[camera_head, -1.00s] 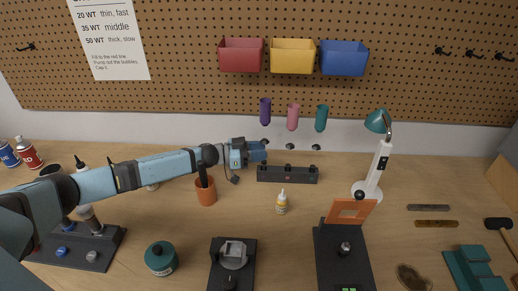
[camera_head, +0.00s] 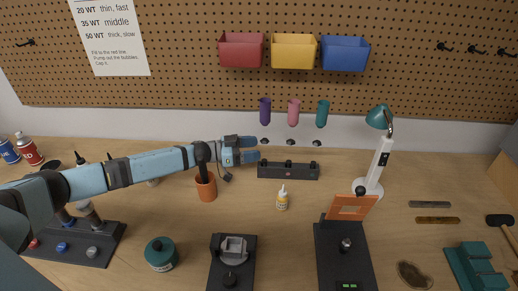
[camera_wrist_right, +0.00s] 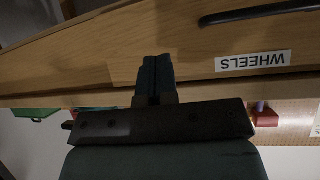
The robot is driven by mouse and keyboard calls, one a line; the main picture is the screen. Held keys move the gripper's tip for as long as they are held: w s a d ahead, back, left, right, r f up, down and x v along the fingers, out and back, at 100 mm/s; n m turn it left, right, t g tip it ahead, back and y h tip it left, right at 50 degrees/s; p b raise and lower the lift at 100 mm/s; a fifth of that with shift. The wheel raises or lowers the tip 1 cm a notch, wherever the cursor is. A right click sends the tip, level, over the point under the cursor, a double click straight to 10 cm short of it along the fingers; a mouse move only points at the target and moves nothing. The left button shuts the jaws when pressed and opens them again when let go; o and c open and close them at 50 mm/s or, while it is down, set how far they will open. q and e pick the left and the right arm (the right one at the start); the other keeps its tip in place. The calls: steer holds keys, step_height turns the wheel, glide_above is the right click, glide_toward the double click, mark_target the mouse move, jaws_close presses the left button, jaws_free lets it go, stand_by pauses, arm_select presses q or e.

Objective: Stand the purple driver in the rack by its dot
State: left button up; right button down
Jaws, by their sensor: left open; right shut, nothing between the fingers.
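The purple driver handle (camera_head: 265,111) is upright at the back, left of a pink handle (camera_head: 293,112) and a teal handle (camera_head: 322,113). My right gripper (camera_wrist_right: 157,68) is shut and empty, seen only in the right wrist view.
An orange pot (camera_head: 205,187) stands below my left wrist. A yellow-white bottle (camera_head: 282,200) stands in front of the rack, and a lamp (camera_head: 377,165) to its right. A wooden front with a WHEELS label (camera_wrist_right: 253,61) is close to my right gripper.

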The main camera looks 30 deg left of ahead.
arm_select(q)
steer(key=b+v, duration=0.1)
steer(key=v, duration=1)
steer(key=shift+s, duration=0.15)
steer(key=shift+a, duration=0.1)
stand_by(0.4)
